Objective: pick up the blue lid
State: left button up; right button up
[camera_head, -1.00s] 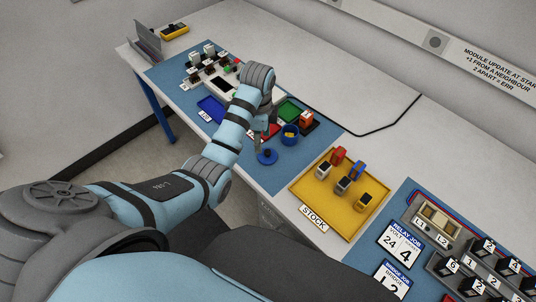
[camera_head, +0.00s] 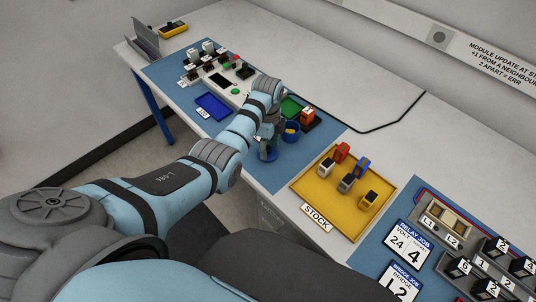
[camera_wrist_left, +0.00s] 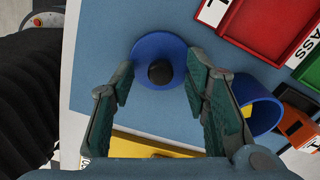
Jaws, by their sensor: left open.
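The blue lid (camera_wrist_left: 150,48) is a round disc with a black knob (camera_wrist_left: 160,73) in its middle. It lies on the blue mat near the table's front edge. In the head view the lid (camera_head: 267,155) is partly hidden by my left gripper (camera_head: 268,140). In the left wrist view my left gripper (camera_wrist_left: 158,85) is open, with one finger on each side of the lid and the knob between them. I cannot tell whether the fingers touch the lid. My right gripper is not in view.
A blue cup (camera_head: 290,131) with something yellow inside stands close beside the lid; it also shows in the wrist view (camera_wrist_left: 262,110). An orange block (camera_head: 308,118) and green tray (camera_head: 291,107) are behind. The yellow stock tray (camera_head: 325,203) holds several modules. A blue tray (camera_head: 213,107) is left.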

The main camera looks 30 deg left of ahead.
pick_arm(q)
grip_shut()
